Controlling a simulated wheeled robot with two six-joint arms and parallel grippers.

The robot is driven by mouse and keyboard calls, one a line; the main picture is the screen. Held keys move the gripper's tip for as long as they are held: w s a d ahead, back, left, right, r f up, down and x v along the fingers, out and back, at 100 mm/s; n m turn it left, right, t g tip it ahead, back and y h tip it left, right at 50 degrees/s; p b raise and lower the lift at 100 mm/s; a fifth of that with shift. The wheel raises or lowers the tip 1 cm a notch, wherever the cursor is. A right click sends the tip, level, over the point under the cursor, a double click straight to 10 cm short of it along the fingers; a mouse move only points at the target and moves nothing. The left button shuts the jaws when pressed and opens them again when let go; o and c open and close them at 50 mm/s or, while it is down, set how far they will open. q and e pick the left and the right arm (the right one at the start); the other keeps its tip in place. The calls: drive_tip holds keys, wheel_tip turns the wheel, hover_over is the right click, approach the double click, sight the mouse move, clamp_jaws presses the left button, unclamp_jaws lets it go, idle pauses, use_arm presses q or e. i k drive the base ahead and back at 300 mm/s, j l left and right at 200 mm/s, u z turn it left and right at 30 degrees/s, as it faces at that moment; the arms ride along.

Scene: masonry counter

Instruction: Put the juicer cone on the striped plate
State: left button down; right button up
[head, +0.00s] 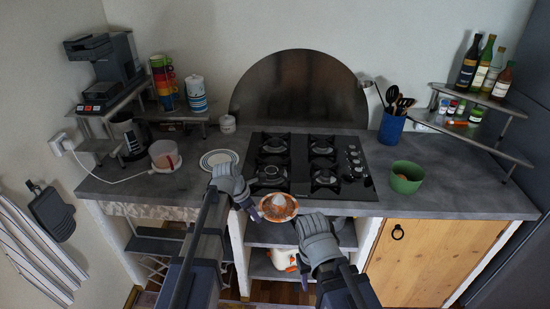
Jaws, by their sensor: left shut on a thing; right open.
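The juicer cone (279,207), an orange-brown dish with a pale pointed middle, is held in the air in front of the counter's front edge. My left gripper (254,209) is shut on its left rim. The striped plate (219,157), white with dark rings, lies on the counter left of the cooktop, behind and left of the cone. Its bare top shows; its front edge is close to my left gripper's wrist. My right gripper (318,262) is open and empty, lower right of the cone, in front of the shelves.
A gas cooktop (312,164) lies right of the plate. A green bowl (406,177) and a blue utensil holder (391,129) stand further right. A whitish container (165,154) and a kettle (130,136) stand left of the plate. The counter's right end is mostly clear.

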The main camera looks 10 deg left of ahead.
sight(220, 161)
drive_tip(key=i+j+z, duration=0.2)
drive_tip(key=z, duration=0.2)
drive_tip(key=i+j, duration=0.5)
drive_tip(key=i, duration=0.15)
